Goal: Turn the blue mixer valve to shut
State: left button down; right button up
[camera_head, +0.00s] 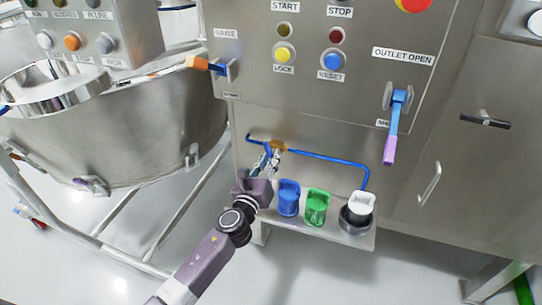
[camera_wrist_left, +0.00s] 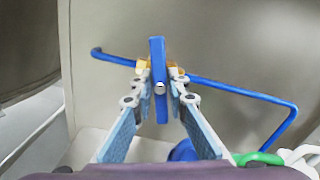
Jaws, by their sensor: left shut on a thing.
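A blue pipe (camera_head: 325,157) runs along the cabinet front with a brass valve body (camera_head: 279,147) in it. The valve's blue handle (camera_wrist_left: 157,50) shows in the left wrist view as an upright bar, roughly crosswise to the pipe. My left gripper (camera_head: 267,160) reaches it from below. Its two fingers (camera_wrist_left: 159,88) are closed on the lower part of the handle, one on each side. The fingers hide part of the handle and the valve body. My right gripper is not in view.
A shelf (camera_head: 335,235) below the pipe holds a blue container (camera_head: 289,198), a green container (camera_head: 317,207) and a white one (camera_head: 361,205) in a metal cup. A lever with a purple grip (camera_head: 390,150) hangs at right. A large steel bowl (camera_head: 130,125) stands left.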

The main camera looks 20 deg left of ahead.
pick_arm(q)
jog(key=shift+m+p, duration=0.6)
jog(key=shift+m, duration=1.3)
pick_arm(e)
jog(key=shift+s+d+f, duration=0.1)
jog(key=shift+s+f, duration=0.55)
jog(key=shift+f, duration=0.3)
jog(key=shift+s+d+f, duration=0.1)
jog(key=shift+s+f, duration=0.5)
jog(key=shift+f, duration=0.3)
pick_arm(q)
jog(key=c, duration=1.9)
grip_release()
jog(key=s, duration=1.2)
jog(key=shift+a, duration=0.2)
